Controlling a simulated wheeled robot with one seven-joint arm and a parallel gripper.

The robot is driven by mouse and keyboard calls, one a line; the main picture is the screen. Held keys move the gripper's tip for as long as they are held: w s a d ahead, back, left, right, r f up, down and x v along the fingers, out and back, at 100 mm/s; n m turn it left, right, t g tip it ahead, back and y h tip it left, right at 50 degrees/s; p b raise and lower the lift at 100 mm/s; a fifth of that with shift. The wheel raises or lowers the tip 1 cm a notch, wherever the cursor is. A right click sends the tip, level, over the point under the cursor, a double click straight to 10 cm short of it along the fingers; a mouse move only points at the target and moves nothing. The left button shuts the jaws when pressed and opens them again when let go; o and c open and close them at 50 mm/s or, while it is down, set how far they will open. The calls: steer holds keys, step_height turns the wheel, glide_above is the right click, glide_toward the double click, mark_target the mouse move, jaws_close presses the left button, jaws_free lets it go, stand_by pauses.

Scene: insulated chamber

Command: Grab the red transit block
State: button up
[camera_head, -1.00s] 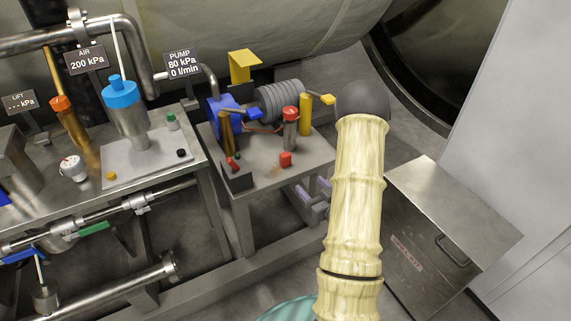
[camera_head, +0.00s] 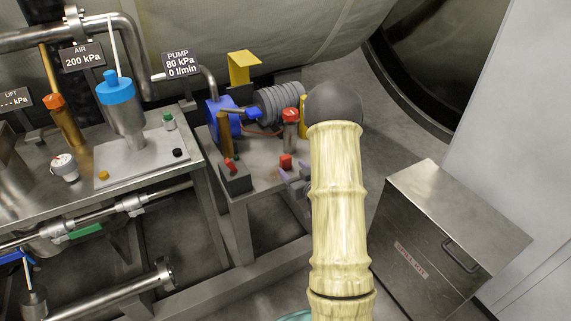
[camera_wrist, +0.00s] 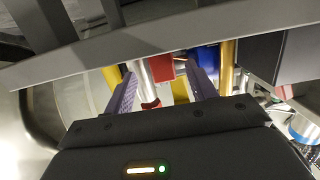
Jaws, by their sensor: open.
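The red transit block (camera_head: 286,161) is a small red cube on the small metal bench (camera_head: 262,178), just in front of a grey cylinder with a red top (camera_head: 290,130). Nothing is held. The exact gap between fingertips and block cannot be told.
A dark box with a red switch (camera_head: 234,173) stands left of the block. A blue pump (camera_head: 221,118) and a ribbed grey cylinder (camera_head: 278,103) stand behind. A yellow post (camera_head: 304,118) is partly hidden by my arm.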

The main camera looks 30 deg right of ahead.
mark_target(287, 166)
steer(key=w, duration=0.1)
steer(key=w+b, duration=0.1)
steer(key=w, duration=0.1)
steer(key=w+f, duration=0.1)
steer(key=shift+w+a+f, duration=0.1)
steer(key=shift+w+a, duration=0.15)
steer(key=shift+w, duration=0.25)
steer(key=c, duration=1.1)
